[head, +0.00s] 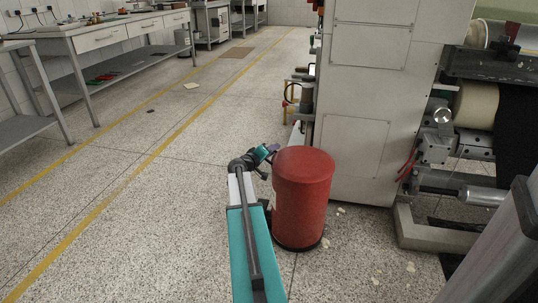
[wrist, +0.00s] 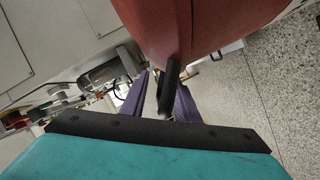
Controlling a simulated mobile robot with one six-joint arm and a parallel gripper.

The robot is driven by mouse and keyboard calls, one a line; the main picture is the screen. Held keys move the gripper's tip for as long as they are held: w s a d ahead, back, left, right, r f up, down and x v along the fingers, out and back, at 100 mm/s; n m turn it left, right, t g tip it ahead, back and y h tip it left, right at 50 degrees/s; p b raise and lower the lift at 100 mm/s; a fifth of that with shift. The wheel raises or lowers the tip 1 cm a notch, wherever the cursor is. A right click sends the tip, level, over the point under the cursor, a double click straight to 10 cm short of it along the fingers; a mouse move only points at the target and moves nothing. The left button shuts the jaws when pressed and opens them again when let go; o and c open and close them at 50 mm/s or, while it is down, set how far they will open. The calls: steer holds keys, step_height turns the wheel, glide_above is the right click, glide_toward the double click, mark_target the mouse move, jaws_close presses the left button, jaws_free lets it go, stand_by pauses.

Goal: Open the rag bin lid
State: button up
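The red rag bin (head: 300,212) stands upright on the floor, its rounded red lid (head: 304,161) down on top. My gripper (head: 270,150) is at the left side of the lid's rim in the head view, partly hidden by my arm. In the wrist view the bin (wrist: 200,25) fills the top. A black tab (wrist: 168,84) projects from its edge between the purple fingers of my gripper (wrist: 165,88). The fingers look apart, one on each side of the tab. Whether either touches it is unclear.
A large grey machine (head: 365,110) stands close behind and right of the bin. A workbench (head: 110,38) runs along the left wall. The speckled floor left of my arm is open, with yellow lines (head: 150,160). Small pale scraps (head: 340,210) lie near the bin.

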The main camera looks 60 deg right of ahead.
jaws_close()
